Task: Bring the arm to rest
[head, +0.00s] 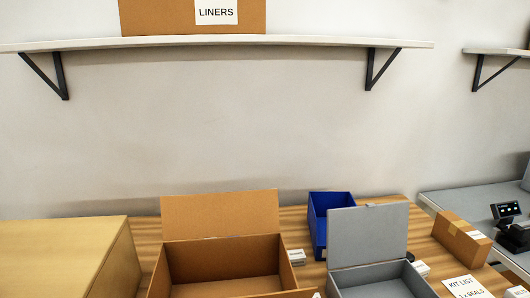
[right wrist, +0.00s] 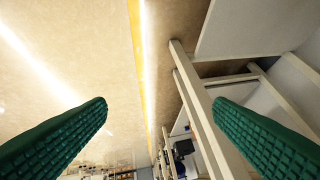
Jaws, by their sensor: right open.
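My right gripper (right wrist: 160,110) shows in the right wrist view as two green ribbed fingers spread wide apart. It is open, with nothing between the fingers. Neither gripper and neither arm shows in the head view. My left gripper is not in view.
A wooden table (head: 420,240) holds an open cardboard box (head: 220,215), a blue bin (head: 318,210), an open grey box (head: 368,235), a closed carton (head: 461,238) and a kit list (head: 466,287). A shelf (head: 220,43) with a LINERS box (head: 160,17) hangs above. The wall between is bare.

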